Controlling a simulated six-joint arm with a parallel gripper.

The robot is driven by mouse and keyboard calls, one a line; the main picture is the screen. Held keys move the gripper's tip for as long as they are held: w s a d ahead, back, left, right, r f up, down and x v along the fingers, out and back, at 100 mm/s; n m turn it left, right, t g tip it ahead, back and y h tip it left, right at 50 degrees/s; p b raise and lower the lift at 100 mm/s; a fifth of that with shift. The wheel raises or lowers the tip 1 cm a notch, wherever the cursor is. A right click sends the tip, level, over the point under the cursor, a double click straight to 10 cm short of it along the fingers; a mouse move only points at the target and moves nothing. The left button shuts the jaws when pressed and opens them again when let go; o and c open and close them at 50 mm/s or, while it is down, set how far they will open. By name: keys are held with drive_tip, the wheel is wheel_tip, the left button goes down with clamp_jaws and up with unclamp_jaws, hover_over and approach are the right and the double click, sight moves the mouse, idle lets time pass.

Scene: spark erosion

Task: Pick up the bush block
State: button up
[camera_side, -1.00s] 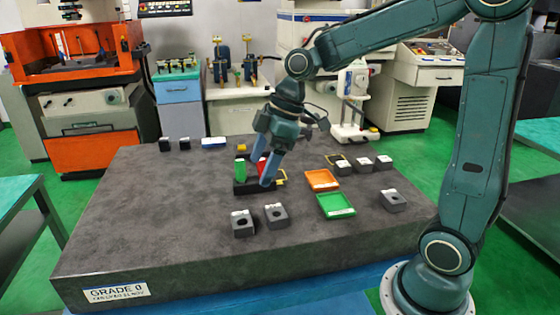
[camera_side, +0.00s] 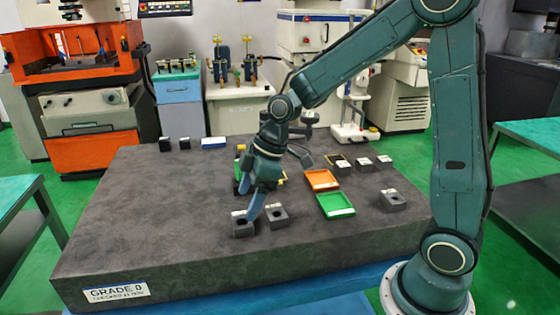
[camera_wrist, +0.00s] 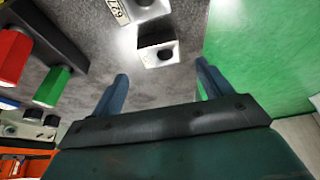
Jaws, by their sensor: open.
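Several dark grey blocks with a hole and a pale label stand on the granite table; I cannot tell which one is named the bush block. Two of them stand at the front: the left front block (camera_side: 243,226) and the right front block (camera_side: 277,216). My gripper (camera_side: 247,201) is open and empty, its fingers down close to the left front block. I cannot tell whether they touch it. In the wrist view a holed block (camera_wrist: 158,50) lies beyond the open fingers, with a labelled block (camera_wrist: 138,8) above it at the edge.
A green tray (camera_side: 336,204) and an orange tray (camera_side: 322,180) lie to the right. In the wrist view a dark holder (camera_wrist: 62,30) carries a red and a green piece. The table's front left is clear.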

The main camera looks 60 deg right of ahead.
sight(244, 214)
drive_tip(key=shift+s+x, duration=0.2)
drive_tip(key=shift+x, duration=2.45)
drive_tip(key=shift+d, duration=0.1)
drive_tip(key=c, duration=1.4)
drive_tip(key=shift+r, duration=0.1)
wheel_tip(244, 214, up, 20)
drive_tip(key=shift+f, duration=0.1)
